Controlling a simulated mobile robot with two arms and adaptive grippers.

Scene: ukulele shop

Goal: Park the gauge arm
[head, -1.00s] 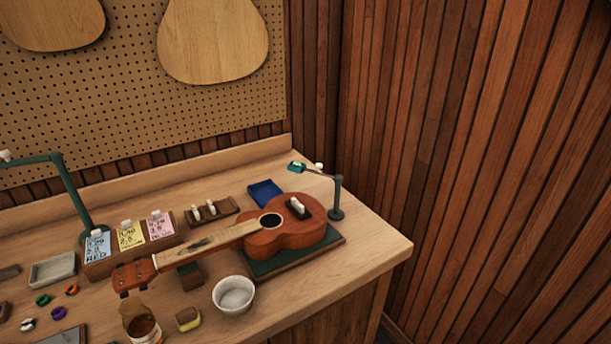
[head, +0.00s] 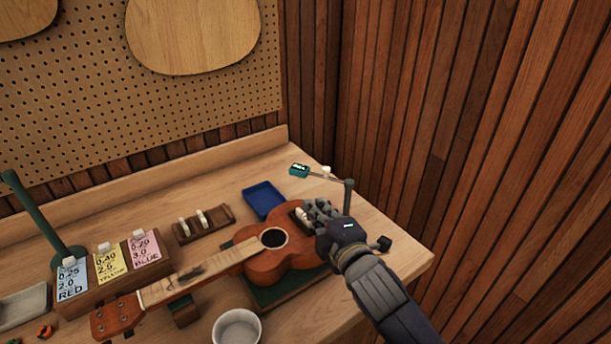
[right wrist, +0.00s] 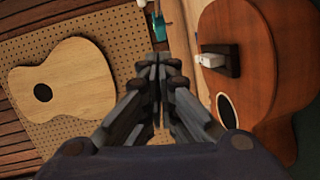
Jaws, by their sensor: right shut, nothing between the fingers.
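The gauge arm is a thin rod on a dark post (head: 348,194) behind the ukulele (head: 285,255). It carries a teal gauge head (head: 299,170) with a small lit display, and a white knob (head: 326,171). The rod points left over the back of the bench. My right gripper (head: 318,212) is shut and empty, just in front of the post and over the ukulele's bridge end. It hides the lower post. In the right wrist view, the shut fingertips (right wrist: 158,60) point toward part of the teal head (right wrist: 160,27), apart from it as far as I can tell. My left gripper is out of view.
The ukulele lies on a green mat. A blue tray (head: 279,207), a wooden block with white pieces (head: 229,220), a card holder (head: 151,272) and a white bowl (head: 259,321) stand around it. A wood-slat wall closes the right side.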

